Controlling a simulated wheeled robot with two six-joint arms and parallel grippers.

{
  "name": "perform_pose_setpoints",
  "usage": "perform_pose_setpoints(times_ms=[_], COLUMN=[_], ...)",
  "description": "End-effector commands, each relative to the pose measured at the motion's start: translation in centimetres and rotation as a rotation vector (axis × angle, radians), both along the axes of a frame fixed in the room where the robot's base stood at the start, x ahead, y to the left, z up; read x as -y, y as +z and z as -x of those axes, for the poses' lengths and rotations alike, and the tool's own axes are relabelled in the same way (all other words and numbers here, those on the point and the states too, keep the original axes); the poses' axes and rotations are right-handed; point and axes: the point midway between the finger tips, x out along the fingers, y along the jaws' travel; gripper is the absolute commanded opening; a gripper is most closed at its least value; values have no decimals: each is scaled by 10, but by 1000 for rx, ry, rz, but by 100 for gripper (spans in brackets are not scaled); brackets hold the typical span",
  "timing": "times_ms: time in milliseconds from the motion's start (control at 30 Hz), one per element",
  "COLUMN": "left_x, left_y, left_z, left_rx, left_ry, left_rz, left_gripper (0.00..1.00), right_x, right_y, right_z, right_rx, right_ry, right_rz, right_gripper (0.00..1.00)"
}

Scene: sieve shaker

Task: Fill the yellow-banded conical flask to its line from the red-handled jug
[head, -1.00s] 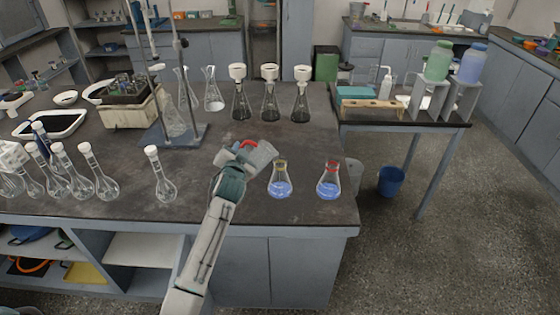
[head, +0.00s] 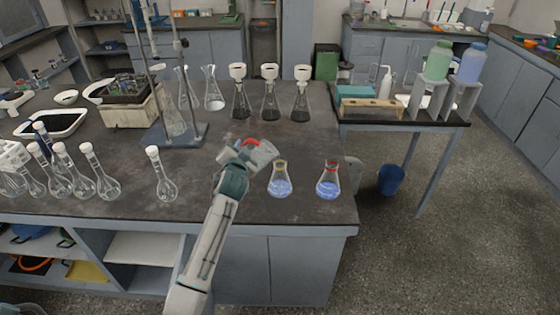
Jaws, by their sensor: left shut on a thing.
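The yellow-banded conical flask (head: 280,184) stands upright near the bench's front right and holds blue liquid in its lower part. The jug (head: 263,153) with a red handle is held by my left gripper (head: 241,155), just left of and above that flask. The jug is tilted with its mouth side toward the flask. My wrist hides part of the jug, and I cannot see a stream of liquid. A line on the flask is too small to make out. My right gripper is not in view.
A red-banded conical flask (head: 328,184) with blue liquid stands to the right, near the bench's edge. Volumetric flasks (head: 162,180) stand to the left. Filter flasks with white funnels (head: 270,100) stand behind. A stand (head: 178,132) is at the back left. Bare bench (head: 210,203) lies in front.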

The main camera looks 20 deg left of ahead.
Motion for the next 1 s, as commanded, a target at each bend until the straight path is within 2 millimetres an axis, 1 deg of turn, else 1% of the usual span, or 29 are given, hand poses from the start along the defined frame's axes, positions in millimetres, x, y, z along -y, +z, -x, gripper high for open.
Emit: perform_pose_setpoints(times_ms=[33, 1000], left_x=[0, 4], left_y=[2, 9], left_z=[0, -2], left_rx=[1, -23], left_ry=[0, -1], left_rz=[-2, -53], left_gripper=[0, 0], right_x=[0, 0], right_y=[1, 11], right_z=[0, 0], right_rx=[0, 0], right_ry=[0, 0], right_rz=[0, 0], right_gripper=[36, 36])
